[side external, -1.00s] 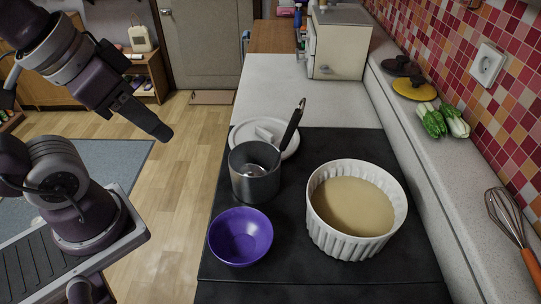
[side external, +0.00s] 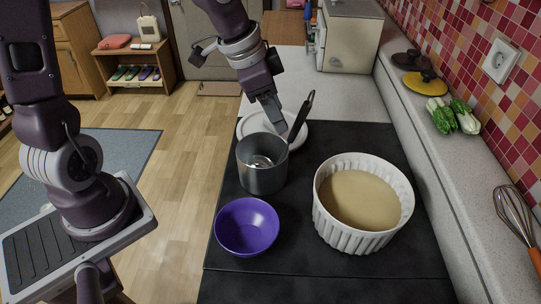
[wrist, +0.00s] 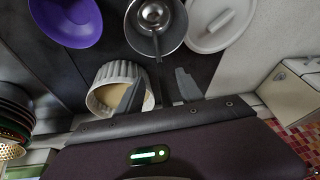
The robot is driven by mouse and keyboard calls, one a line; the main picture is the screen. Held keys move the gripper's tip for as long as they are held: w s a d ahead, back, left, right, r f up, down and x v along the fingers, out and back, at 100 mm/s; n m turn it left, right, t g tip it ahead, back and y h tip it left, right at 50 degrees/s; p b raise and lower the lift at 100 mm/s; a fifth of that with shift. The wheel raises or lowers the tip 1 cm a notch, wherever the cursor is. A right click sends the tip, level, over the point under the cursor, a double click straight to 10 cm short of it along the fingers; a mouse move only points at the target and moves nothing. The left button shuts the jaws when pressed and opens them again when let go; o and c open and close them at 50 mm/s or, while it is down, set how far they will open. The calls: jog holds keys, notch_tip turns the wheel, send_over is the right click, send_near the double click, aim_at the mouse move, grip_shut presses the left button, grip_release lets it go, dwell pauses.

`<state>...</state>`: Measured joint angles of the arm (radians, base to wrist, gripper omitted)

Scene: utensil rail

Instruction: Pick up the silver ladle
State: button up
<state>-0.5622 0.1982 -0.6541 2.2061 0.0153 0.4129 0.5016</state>
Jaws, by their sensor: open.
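The silver ladle (side external: 300,118) leans in a steel pot (side external: 262,178), its dark handle rising up and right past the rim. In the wrist view its round silver bowl (wrist: 152,13) lies inside the pot (wrist: 178,30), and the handle runs down toward the jaws. My gripper (side external: 276,127) is just left of the handle in the side view, above the pot's far rim. In the wrist view my gripper (wrist: 158,90) is open, with the handle's upper part showing between the two fingers. I cannot tell whether either finger touches it.
A purple bowl (side external: 247,226) stands in front of the pot. A white fluted dish (side external: 357,235) of tan liquid (side external: 360,199) stands to its right. A round white lid (side external: 246,127) lies behind the pot. The wall ledge holds vegetables (side external: 440,117) and a whisk (side external: 512,215).

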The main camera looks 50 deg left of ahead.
aim_at(292, 128)
jog(key=x, duration=0.5)
jog(key=w+x, duration=0.1)
jog(key=x, duration=0.2)
jog(key=shift+d+r, duration=0.3)
jog(key=shift+d, duration=0.05)
grip_shut()
